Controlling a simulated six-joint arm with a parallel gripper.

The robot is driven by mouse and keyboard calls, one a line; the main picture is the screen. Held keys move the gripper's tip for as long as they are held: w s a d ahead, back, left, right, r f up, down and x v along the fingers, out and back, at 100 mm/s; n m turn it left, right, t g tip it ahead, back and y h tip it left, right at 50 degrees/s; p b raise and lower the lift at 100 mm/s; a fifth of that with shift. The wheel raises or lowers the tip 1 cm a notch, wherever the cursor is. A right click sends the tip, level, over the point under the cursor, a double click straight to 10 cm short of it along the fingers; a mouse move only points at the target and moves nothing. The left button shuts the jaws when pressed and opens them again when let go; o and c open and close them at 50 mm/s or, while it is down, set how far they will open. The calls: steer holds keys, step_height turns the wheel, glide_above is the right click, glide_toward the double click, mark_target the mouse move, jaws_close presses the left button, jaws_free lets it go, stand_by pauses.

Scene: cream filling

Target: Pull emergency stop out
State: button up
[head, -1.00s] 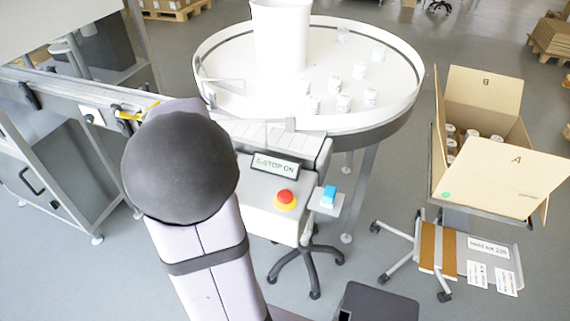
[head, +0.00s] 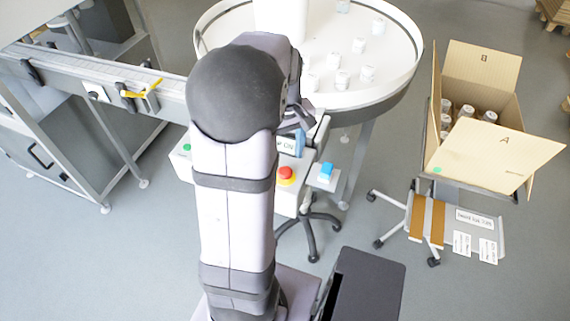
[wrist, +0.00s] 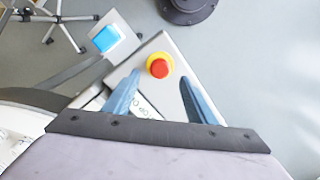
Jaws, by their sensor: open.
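The emergency stop (head: 286,175) is a red button on a yellow ring, on top of a light grey control box. In the wrist view the emergency stop (wrist: 159,66) lies ahead of my gripper (wrist: 159,90), between the lines of its two blue fingers. The fingers are spread apart and empty, and they do not touch the button. In the head view my gripper (head: 300,140) is partly hidden behind my arm, above the back of the box. A sign by the box is partly covered by a finger in the wrist view.
A blue button (head: 326,171) sits on a side bracket right of the box, and a green button (head: 187,148) is at its left. A white round table (head: 390,85) with several small jars stands behind. An open cardboard box (head: 480,150) is at the right.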

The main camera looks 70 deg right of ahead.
mark_target(285, 171)
steer(key=shift+f+p, duration=0.4)
steer(key=shift+f, duration=2.4)
steer(key=shift+c, duration=0.6)
jaws_close()
step_height(285, 171, up, 2)
steer(key=shift+r+p, duration=0.1)
steer(key=shift+p, duration=0.9)
steer(key=shift+d, duration=0.15)
jaws_free()
steer(key=shift+o, duration=0.6)
